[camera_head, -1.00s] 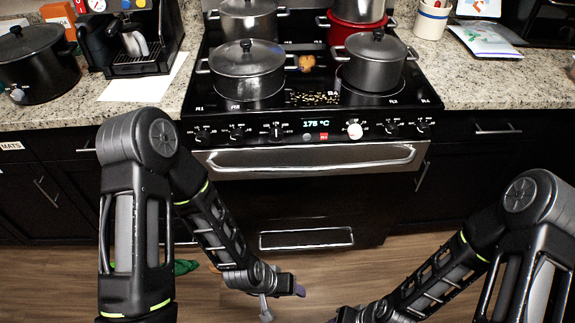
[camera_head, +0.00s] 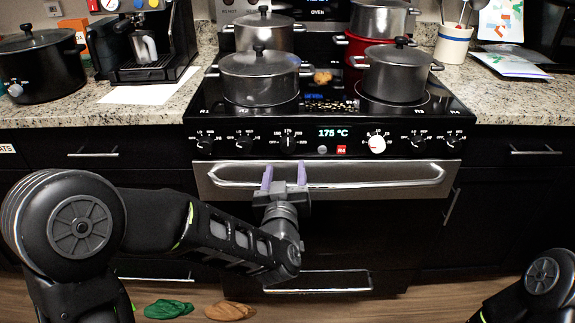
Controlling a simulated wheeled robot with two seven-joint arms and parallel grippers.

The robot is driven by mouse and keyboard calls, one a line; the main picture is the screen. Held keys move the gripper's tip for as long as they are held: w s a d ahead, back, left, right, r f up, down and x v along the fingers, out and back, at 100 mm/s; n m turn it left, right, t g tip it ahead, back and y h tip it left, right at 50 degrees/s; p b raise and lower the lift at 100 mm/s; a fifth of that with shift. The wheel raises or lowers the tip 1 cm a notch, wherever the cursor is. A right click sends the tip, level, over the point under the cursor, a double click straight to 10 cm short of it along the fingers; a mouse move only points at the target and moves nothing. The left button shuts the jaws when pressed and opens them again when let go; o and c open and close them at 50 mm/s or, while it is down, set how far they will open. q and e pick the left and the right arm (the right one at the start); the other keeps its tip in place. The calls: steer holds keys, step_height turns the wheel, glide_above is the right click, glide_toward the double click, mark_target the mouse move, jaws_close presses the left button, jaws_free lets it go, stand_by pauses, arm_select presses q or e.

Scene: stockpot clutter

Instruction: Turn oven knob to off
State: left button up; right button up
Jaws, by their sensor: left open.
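The stove's front panel (camera_head: 262,141) carries a row of black knobs and one white knob (camera_head: 377,144), right of a display (camera_head: 333,132) reading 175 °C. A black knob (camera_head: 288,142) stands left of the display. The labels are too small to tell surely which one is the oven knob. My left gripper (camera_head: 284,177) is open and empty, its two purple fingers pointing up. It is in front of the oven door handle, just below the black knob and apart from it. My right gripper is out of view; part of my right arm shows at bottom right.
The oven handle (camera_head: 400,183) spans the door below the knobs. Lidded pots, including a large one (camera_head: 260,78) and a smaller one (camera_head: 396,75), crowd the stovetop. A coffee machine (camera_head: 147,42) stands left. A green item (camera_head: 168,308) and a brown item (camera_head: 230,311) lie on the floor.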

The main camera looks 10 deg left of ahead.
mark_target(288, 149)
arm_select(q)
steer(key=shift+w, duration=0.1)
steer(key=w, duration=0.3)
steer(key=w+a, duration=0.1)
steer(key=w, duration=0.3)
steer(key=shift+w+a, duration=0.2)
steer(key=shift+w, duration=0.05)
jaws_close()
stand_by(0.6)
